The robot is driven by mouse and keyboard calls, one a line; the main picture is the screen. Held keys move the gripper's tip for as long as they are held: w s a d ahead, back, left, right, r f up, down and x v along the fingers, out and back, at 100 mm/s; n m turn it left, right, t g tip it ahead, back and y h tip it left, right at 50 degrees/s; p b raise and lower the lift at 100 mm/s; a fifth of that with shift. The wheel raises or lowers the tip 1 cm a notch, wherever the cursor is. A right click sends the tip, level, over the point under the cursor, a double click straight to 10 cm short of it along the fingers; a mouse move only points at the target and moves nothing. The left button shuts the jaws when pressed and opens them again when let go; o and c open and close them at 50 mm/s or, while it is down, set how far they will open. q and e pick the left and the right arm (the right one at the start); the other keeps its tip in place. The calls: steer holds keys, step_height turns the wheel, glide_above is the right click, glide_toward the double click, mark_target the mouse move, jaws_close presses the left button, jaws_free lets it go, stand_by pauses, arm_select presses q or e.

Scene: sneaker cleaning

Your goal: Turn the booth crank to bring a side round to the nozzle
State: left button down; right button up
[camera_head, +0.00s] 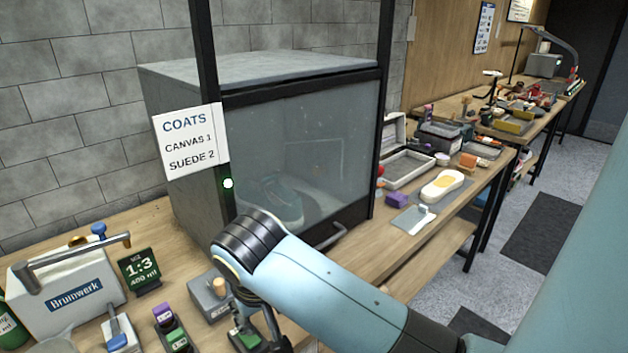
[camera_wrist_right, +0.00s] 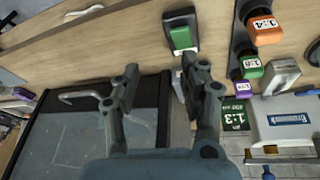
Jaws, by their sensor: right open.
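The grey booth (camera_head: 300,140) stands on the bench with its glass front shut. A dark teal sneaker (camera_head: 278,203) shows dimly behind the glass. A small grey block with a tan knob (camera_head: 220,286), which may be the crank, stands by the booth's front left corner. My right gripper (camera_head: 262,335) points down just right of this block, partly hidden by its own arm and cut by the frame edge. In the right wrist view my right gripper (camera_wrist_right: 158,68) is open and empty, with bare bench between its fingertips. The booth front (camera_wrist_right: 85,135) lies left below it. My left gripper is not in view.
A green-topped block (camera_wrist_right: 181,37) stands close to the fingertips. A white Brunwerk box (camera_head: 70,290), a 1:3 card (camera_head: 139,271) and small bottles crowd the left bench. A booth handle (camera_head: 328,235) sticks out in front. Trays and a sole (camera_head: 440,187) lie right.

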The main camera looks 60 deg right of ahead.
steer(key=s+f+n+b, duration=0.2)
steer(key=s+f, duration=0.3)
steer(key=f, duration=0.5)
steer(key=s+f+n+y+b, duration=0.1)
steer(key=s+f+n+b, duration=0.2)
steer(key=f, duration=0.7)
steer(key=shift+s+d+b, duration=0.2)
steer(key=shift+s+b, duration=0.2)
steer(key=shift+s, duration=0.6)
